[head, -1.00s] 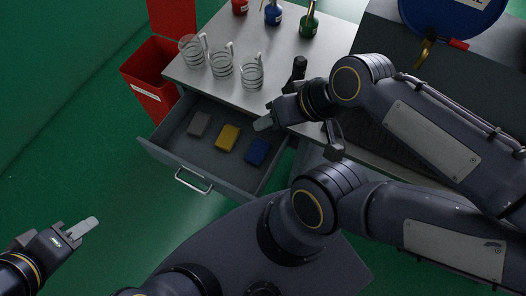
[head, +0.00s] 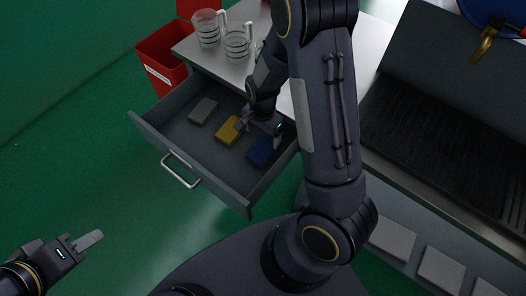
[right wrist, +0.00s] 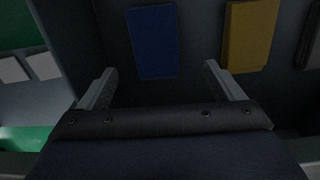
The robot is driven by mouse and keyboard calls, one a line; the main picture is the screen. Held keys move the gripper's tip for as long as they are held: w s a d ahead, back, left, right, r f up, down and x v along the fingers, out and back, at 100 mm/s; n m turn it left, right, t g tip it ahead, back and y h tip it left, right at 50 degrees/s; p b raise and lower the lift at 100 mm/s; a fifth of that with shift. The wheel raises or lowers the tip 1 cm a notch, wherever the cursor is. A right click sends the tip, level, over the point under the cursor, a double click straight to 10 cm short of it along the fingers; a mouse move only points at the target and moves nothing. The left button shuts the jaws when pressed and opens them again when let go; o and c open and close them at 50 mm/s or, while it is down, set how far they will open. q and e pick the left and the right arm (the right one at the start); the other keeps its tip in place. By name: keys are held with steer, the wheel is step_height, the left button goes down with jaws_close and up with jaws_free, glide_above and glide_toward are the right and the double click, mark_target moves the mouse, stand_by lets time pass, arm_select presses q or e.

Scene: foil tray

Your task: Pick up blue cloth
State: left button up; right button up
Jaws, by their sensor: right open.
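The blue cloth (head: 261,151) lies folded in the open drawer (head: 186,147), at the right end of a row. It also shows whole in the right wrist view (right wrist: 153,42), ahead of and between the two fingers. My right gripper (head: 258,131) is over the drawer, close above the blue cloth and reaching near the yellow cloth (head: 229,130). In the right wrist view the right gripper (right wrist: 158,88) is open and empty, its fingers apart. My left gripper (head: 88,241) is at the lower left, away from the drawer; its finger opening is unclear.
A grey cloth (head: 203,111) lies left of the yellow one in the drawer. The drawer's front wall and handle (head: 181,170) face me. Glass beakers (head: 237,44) stand on the table (head: 184,48) above. A red bin (head: 161,56) stands at the left.

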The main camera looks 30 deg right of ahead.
mark_target(264, 148)
steer(key=f, duration=0.8)
steer(key=shift+s+d, duration=0.2)
steer(key=shift+d, duration=0.05)
steer(key=c, duration=1.1)
steer(key=shift+r, duration=0.1)
step_height(264, 148, up, 28)
steer(key=p, duration=0.3)
